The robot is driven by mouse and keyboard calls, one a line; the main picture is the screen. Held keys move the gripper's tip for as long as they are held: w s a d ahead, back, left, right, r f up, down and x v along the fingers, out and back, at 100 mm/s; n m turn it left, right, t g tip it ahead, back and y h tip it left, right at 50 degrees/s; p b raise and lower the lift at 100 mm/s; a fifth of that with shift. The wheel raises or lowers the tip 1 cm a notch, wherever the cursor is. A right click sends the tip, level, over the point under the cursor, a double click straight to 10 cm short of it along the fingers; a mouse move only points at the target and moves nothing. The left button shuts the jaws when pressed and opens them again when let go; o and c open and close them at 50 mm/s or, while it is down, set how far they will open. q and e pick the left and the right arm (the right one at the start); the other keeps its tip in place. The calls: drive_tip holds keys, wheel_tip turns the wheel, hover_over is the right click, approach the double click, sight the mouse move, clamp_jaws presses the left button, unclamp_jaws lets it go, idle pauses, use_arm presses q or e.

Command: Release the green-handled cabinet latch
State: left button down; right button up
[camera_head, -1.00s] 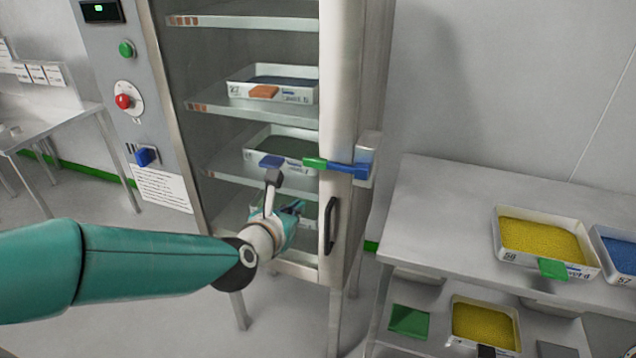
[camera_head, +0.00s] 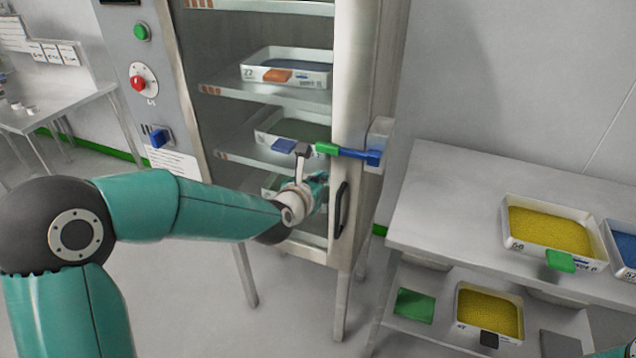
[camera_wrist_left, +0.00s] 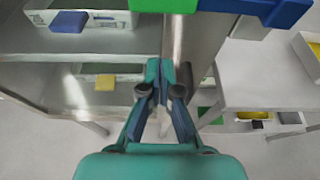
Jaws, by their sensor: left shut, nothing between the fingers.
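The cabinet latch has a green handle (camera_head: 327,149) on a blue bar (camera_head: 358,154), which reaches left from a metal bracket (camera_head: 380,140) across the door edge. In the left wrist view, the green handle (camera_wrist_left: 165,4) and blue bar (camera_wrist_left: 265,8) cross the top, partly cut off. My left gripper (camera_head: 319,186) is just below the handle in front of the door, partly hidden by its own wrist. In the left wrist view its fingers (camera_wrist_left: 160,72) are together and empty, with a gap between them and the handle. My right gripper is out of view.
The cabinet (camera_head: 353,100) holds trays on shelves behind its door. A black door handle (camera_head: 341,210) sits below the latch. A control panel with a red knob (camera_head: 138,83) is at left. A bench (camera_head: 450,190) with yellow-filled trays (camera_head: 550,232) stands at right.

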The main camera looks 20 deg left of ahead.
sight(331, 157)
use_arm(q)
drive_tip(key=shift+x, duration=1.05)
wheel_tip(331, 157, up, 4)
drive_tip(key=p, duration=0.3)
drive_tip(key=shift+w, duration=0.15)
